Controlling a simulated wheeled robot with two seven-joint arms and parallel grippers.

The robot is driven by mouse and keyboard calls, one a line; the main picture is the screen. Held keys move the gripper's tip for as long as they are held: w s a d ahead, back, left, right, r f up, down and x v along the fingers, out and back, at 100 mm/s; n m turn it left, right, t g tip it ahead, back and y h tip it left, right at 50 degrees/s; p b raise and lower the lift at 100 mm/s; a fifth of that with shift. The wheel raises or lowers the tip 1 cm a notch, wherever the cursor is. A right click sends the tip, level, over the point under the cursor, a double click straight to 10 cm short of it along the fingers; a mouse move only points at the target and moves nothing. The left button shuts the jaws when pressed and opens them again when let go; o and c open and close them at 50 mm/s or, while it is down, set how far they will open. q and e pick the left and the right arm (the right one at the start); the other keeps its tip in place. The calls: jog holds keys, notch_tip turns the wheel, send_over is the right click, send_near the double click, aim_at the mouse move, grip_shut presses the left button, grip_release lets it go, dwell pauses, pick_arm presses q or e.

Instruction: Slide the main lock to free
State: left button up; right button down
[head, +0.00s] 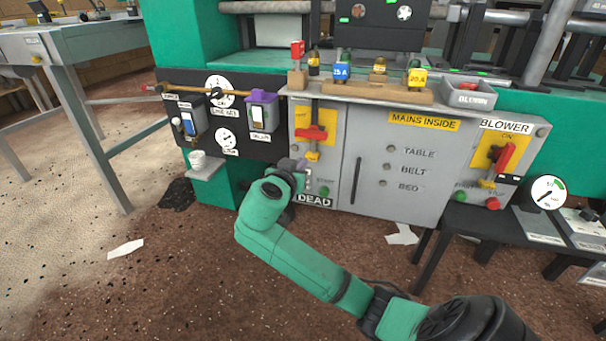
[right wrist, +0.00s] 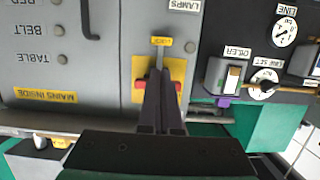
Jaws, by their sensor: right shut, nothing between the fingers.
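The main lock is a small yellow tab (head: 313,156) below the red switch handle (head: 311,133) on the left part of the grey mains cabinet. In the right wrist view, which is upside down, the yellow tab (right wrist: 161,41) sits at the end of a short grey slide, just beyond my fingertips. My right gripper (right wrist: 158,76) is shut and empty, in front of the yellow switch plate (right wrist: 174,66). It hides the middle of the red handle; contact cannot be told. My left gripper is out of view.
The mains cabinet (head: 368,185) has a dark vertical handle. A blower switch (head: 500,157) is at its right. A black panel (head: 222,122) with dials and an oiler switch is at its left. Tagged plugs stand on a wooden rack (head: 375,92) above.

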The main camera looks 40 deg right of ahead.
aim_at(313, 150)
pick_arm(q)
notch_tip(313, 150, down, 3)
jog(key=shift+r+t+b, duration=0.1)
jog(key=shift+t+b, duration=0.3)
jog(key=shift+b, duration=0.8)
pick_arm(e)
jog(key=x, duration=0.9)
jog(key=shift+w+d, duration=0.1)
jog(key=shift+d, duration=0.3)
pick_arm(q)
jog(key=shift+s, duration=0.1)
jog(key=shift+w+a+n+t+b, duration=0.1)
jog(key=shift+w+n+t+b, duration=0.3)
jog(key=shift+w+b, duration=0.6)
pick_arm(e)
notch_tip(313, 150, down, 3)
jog(key=shift+f, duration=0.1)
jog(key=shift+a, duration=0.1)
